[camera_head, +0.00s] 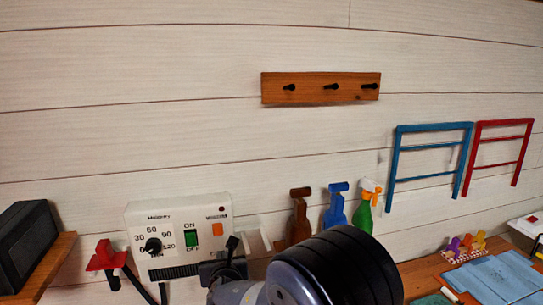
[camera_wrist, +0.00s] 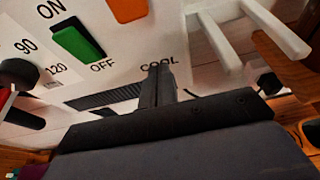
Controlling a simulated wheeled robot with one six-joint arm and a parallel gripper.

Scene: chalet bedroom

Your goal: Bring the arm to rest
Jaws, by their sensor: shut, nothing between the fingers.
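My gripper (camera_wrist: 160,85) is shut and empty in the wrist view, its dark fingers pressed together in front of the lower part of a white control panel (camera_wrist: 190,75). In the head view my gripper (camera_head: 232,245) shows small beside the lower right of the same panel (camera_head: 160,216), partly hidden behind my arm. My arm fills the bottom middle of the head view. I cannot tell whether the fingertips touch the panel.
The panel has a black dial (camera_head: 153,246), a green switch (camera_head: 191,239) and an orange button (camera_head: 217,230). A red clamp-like thing (camera_head: 106,257) is at left. Several bottles, including a green spray bottle (camera_head: 365,212), stand behind my arm. A peg rail (camera_head: 320,88) hangs above.

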